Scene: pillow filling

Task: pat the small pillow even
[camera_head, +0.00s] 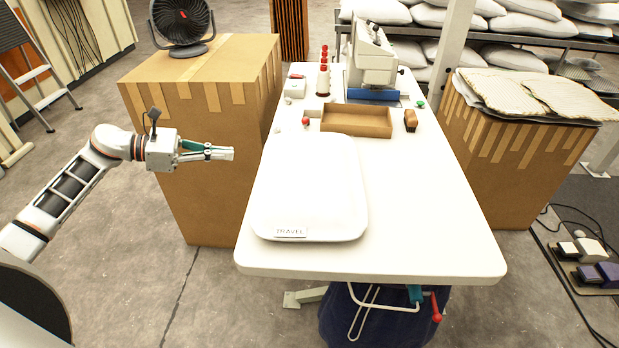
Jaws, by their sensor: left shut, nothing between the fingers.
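The small pillow (312,187) is white and lies flat on the left part of the white table (430,225). A label reading "TRAVEL" shows at its near edge. Its surface looks smooth, with rounded corners. My left gripper (231,153) is shut and empty. It points right, to the left of the pillow and apart from it, in front of the cardboard box. My right gripper is not in view.
A brown tray (357,121), a brush (410,120), red-topped spools (323,78) and a white machine (371,60) stand at the table's far end. Cardboard boxes flank the table; the left one (205,140) bears a fan (181,22). The table's right front is clear.

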